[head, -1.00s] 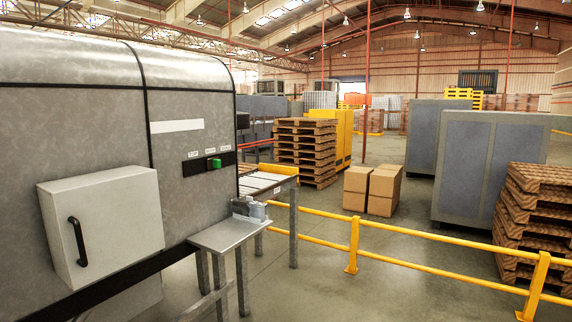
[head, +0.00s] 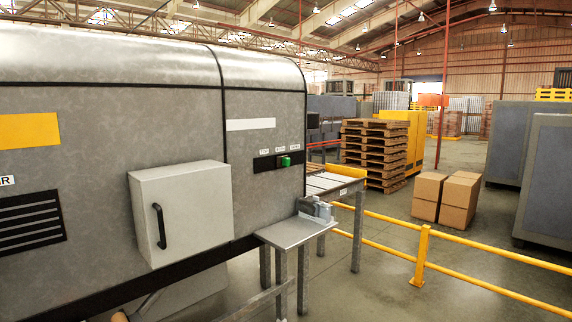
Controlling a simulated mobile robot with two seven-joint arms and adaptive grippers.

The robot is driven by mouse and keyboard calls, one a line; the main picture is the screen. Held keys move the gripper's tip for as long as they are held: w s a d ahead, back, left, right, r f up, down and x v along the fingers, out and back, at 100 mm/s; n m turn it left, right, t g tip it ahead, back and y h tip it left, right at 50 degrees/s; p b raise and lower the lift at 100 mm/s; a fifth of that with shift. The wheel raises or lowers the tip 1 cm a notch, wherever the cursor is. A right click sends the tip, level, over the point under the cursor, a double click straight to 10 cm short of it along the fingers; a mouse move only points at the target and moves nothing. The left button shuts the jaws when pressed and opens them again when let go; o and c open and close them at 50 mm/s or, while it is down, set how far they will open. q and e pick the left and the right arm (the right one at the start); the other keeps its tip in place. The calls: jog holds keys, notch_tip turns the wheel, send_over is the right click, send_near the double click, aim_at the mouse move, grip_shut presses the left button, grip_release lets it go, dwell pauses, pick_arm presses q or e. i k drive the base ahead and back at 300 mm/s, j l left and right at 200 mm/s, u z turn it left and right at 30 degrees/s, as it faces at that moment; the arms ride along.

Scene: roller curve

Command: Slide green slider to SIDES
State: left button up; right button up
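The green slider (head: 284,161) is a small green block on a black horizontal track (head: 266,163) on the right part of the large grey machine (head: 130,120). Three small white labels (head: 279,151) sit above the track; their text is too small to read surely. The slider is right of the track's middle, nearest the middle and right labels. Neither of my grippers is in view.
A grey box with a black handle (head: 158,226) juts from the machine left of the slider. A metal side table (head: 288,232) stands below the track. A yellow rail (head: 422,252) crosses the floor at right, with cartons (head: 427,194) and pallets (head: 372,152) behind.

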aim_at(284, 160)
jog(key=z, duration=0.55)
jog(key=i+l+z, duration=0.2)
jog(key=l, duration=0.15)
jog(key=l+z, duration=0.2)
jog(key=l, duration=0.15)
jog(key=i+l+z, duration=0.15)
jog(key=i+l, duration=0.15)
jog(key=l, duration=0.2)
jog(key=i+l+z, duration=0.15)
jog(key=i+l, duration=0.4)
jog(key=i, duration=0.3)
jog(key=i+l+z, duration=0.1)
jog(key=i, duration=0.35)
jog(key=i+l, duration=0.25)
jog(key=i, duration=0.25)
jog(key=i+u, duration=0.75)
jog(key=i+l+u, duration=0.35)
jog(key=i+j+u, duration=0.1)
jog(key=u, duration=0.3)
jog(key=i+u, duration=0.25)
jog(key=u, duration=0.15)
jog(key=i+u, duration=0.2)
jog(key=u, duration=0.2)
jog(key=i+l+u, duration=0.1)
jog(key=u, duration=0.3)
jog(key=i, duration=0.1)
